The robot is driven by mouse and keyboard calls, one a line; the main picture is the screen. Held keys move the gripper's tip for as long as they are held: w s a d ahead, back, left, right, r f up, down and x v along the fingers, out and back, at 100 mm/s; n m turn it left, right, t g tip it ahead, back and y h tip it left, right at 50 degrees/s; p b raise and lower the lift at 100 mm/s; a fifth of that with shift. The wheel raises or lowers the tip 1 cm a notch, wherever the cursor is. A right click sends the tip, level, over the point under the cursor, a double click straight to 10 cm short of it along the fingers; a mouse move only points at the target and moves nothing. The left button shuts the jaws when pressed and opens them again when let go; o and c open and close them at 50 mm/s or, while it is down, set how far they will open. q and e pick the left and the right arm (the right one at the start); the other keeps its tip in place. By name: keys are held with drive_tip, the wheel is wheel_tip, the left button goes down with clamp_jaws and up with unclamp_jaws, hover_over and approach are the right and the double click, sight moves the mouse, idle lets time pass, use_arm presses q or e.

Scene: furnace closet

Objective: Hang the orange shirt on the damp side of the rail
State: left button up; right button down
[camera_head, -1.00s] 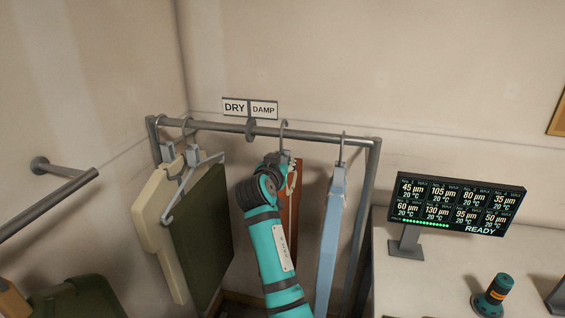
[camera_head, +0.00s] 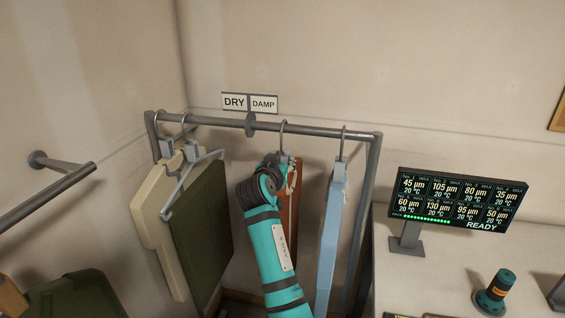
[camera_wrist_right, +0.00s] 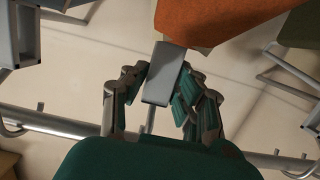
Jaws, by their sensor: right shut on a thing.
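The orange shirt (camera_head: 290,215) hangs on the part of the rail (camera_head: 318,131) right of the divider disc (camera_head: 250,123), under the DAMP sign (camera_head: 264,104). Its hanger hook (camera_head: 284,132) appears to be over the rail. My right gripper (camera_head: 283,163) is at the hanger just below the hook, and my arm hides part of the shirt. In the right wrist view, the right gripper (camera_wrist_right: 160,88) is shut on the hanger's grey block (camera_wrist_right: 165,72), with orange cloth (camera_wrist_right: 215,20) beyond it. My left gripper is not in view.
A light blue garment (camera_head: 330,235) hangs right of the orange shirt. A cream garment (camera_head: 150,222) and a dark green one (camera_head: 205,235) hang on the DRY side. A display (camera_head: 460,205) stands on the right counter. A wall bar (camera_head: 55,185) is at left.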

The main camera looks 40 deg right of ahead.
drive_tip(key=shift+r, duration=0.1)
drive_tip(key=c, duration=1)
unclamp_jaws()
drive_tip(key=shift+o, duration=0.2)
